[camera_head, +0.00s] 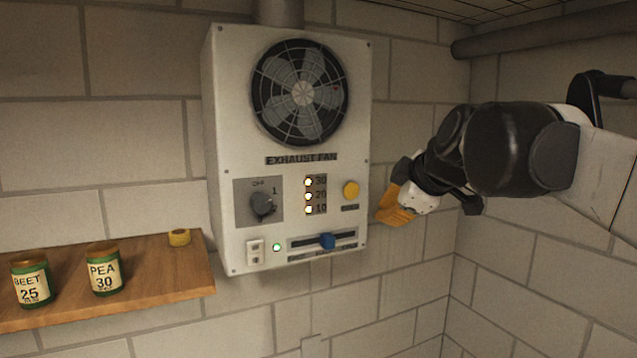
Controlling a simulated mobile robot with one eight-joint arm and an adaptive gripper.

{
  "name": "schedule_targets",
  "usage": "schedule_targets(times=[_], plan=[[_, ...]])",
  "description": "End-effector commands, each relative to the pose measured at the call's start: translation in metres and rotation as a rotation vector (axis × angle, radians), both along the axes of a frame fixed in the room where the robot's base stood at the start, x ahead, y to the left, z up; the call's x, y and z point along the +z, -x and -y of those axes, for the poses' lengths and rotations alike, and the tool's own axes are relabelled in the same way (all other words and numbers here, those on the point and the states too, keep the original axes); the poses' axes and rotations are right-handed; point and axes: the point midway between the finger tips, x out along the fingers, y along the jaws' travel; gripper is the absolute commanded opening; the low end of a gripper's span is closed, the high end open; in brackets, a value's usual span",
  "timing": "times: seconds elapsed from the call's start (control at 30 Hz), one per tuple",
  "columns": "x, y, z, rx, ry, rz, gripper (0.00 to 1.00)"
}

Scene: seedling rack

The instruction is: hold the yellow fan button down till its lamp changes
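The yellow fan button (350,190) is a round knob at the right of the white exhaust fan panel (228,120). A column of small lamps (308,196), labelled 30, 20 and 10, is left of the button; all three look lit, pale yellow. My gripper (392,212) has yellow-orange fingers and is to the right of the panel, slightly below the button. In the picture it appears apart from the button. The fingers look close together, but their far side is hidden, so I cannot tell whether they are shut.
The panel also has a fan grille (300,92), a dark rotary dial (263,204), a blue slider (327,241), a white switch (255,251) and a green light (277,247). A wooden shelf (150,285) at left holds two labelled tins and a small yellow roll (179,237).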

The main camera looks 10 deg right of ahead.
Motion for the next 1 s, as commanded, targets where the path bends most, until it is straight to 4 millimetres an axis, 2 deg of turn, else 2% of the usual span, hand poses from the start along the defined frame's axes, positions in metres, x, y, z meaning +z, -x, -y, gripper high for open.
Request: schedule_targets(times=[0.37,0.47,0.8,1.0], plan=[[-0.001,-0.004,-0.001,-0.001,-0.001,0.0,0.0],[-0.001,-0.012,-0.004,-0.001,-0.002,0.0,0.0],[-0.001,-0.058,-0.019,0.0,-0.001,0.0,0.0],[0.0,-0.076,-0.025,-0.001,-0.001,0.0,0.0]])
